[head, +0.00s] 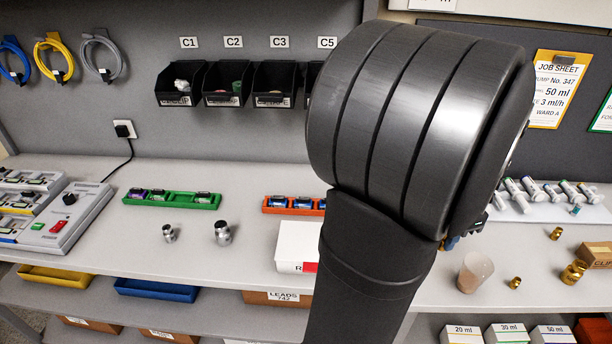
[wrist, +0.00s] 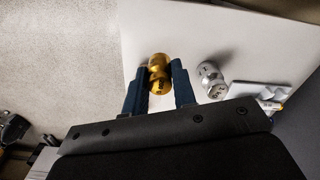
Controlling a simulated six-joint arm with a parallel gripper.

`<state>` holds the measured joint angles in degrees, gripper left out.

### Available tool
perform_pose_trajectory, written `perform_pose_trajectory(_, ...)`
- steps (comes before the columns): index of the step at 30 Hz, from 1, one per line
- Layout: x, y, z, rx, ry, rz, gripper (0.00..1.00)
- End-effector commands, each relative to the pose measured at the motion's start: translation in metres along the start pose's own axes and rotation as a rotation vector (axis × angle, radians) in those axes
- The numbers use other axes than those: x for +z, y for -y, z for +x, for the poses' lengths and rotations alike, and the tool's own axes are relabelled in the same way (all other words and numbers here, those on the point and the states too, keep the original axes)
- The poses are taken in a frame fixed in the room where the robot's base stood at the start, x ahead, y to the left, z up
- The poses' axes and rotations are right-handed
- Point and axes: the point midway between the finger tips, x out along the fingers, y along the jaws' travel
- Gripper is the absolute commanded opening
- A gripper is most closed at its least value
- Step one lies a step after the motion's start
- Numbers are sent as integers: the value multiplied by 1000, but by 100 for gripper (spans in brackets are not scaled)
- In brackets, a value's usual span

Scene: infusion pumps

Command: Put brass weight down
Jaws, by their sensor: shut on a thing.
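In the wrist view, the brass weight (wrist: 158,66) is between the two blue fingers of my gripper (wrist: 159,84), which is shut on it. A white surface (wrist: 225,40) lies below the weight; I cannot tell whether the weight touches it. A silver weight (wrist: 210,76) is just right of the fingers, apart from them. In the head view my arm hides most of the gripper and the held weight. Other brass weights (head: 574,272), (head: 515,283), (head: 556,233) stand on the bench at the right.
Two steel weights (head: 222,233) stand at the left of the bench (head: 130,245), near a green tray (head: 172,199). A white box (head: 297,246) is left of my arm.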

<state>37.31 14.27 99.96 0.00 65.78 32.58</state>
Motion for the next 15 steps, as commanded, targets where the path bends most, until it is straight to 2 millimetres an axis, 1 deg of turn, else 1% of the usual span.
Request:
perform_pose_trajectory(1, 7, 19, -1, 0, -1, -51, 0)
perform_pose_trajectory(3, 18, 42, -2, -1, -1, -114, 0)
perform_pose_trajectory(8, 48, 93, -4, 0, 0, -257, 0)
perform_pose_trajectory(9, 56, 105, -5, 0, -1, -293, 0)
perform_pose_trajectory(11, 70, 123, -6, 0, -1, -347, 0)
perform_pose_trajectory(15, 106, 163, -8, -1, -1, -474, 0)
